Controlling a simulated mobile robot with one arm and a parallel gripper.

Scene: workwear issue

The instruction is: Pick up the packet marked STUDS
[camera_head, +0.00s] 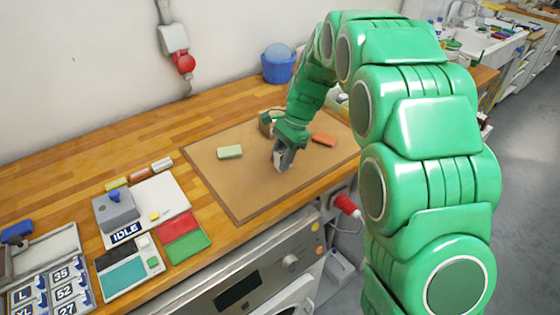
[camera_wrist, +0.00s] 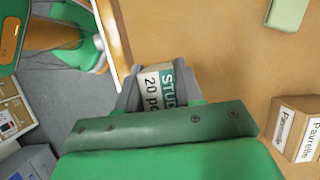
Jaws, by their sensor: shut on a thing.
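The packet marked STUDS (camera_wrist: 152,88) shows in the wrist view, white and teal-green with "STU" and "20 pc" readable. The rest of its print is hidden. My gripper (camera_wrist: 158,80) is shut on it, with a grey finger on either side. In the head view my gripper (camera_head: 281,162) points down over the brown mat, near its middle, and mostly hides the packet. I cannot tell whether the packet touches the mat.
The brown mat (camera_head: 245,190) also bears a light green packet (camera_head: 230,152), an orange packet (camera_head: 323,139) and a cardboard box (camera_wrist: 297,118). A blue tub (camera_head: 278,67) stands behind. Left are a device marked IDLE (camera_head: 118,208) and red and green pads (camera_head: 187,246).

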